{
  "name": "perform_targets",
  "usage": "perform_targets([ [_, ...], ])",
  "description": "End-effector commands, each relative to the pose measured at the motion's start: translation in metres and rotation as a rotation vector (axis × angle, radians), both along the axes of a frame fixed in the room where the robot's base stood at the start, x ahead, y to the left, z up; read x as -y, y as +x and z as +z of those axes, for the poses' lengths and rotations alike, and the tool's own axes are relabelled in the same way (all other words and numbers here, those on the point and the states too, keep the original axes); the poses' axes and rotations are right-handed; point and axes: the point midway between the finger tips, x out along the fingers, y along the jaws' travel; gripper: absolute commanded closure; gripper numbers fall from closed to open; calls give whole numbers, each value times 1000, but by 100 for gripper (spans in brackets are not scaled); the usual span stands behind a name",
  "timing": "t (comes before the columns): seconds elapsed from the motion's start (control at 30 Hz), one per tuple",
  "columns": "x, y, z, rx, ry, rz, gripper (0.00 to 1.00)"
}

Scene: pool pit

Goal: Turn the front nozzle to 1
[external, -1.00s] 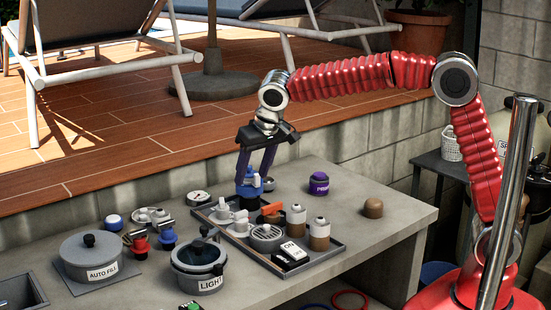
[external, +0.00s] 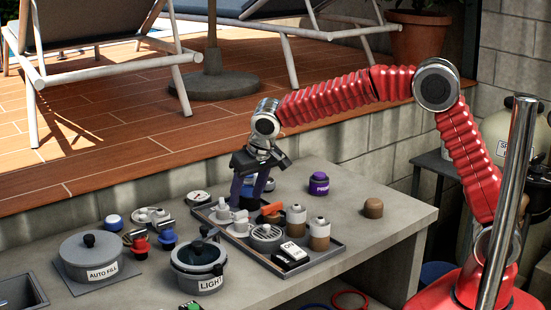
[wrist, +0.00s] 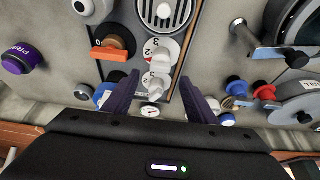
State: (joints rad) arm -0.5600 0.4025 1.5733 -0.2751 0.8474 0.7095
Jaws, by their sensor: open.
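Two white nozzles on round, numbered dials sit side by side on a grey tray (external: 326,262). In the external view one nozzle (external: 222,210) is at the tray's left corner and the other (external: 241,222) is closer to the camera. The external view shows my gripper (external: 249,203) low over the tray's far left end. Exact pointer settings are unclear.
An orange-handled valve (wrist: 110,50) and a round grille (wrist: 161,12) are near the nozzles.

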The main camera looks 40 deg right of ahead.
Motion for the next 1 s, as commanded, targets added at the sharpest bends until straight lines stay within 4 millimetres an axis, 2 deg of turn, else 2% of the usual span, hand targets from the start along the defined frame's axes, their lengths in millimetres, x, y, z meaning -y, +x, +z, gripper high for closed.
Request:
perform_targets([
  [0.2, 0, 12, -32, -2, -2, 0, 48],
  [0.4, 0, 20, -50, -1, -1, 0, 48],
  [0.77, 0, 22, -53, 0, 0, 0, 48],
  [1.0, 0, 22, -53, 0, 0, 0, 65],
])
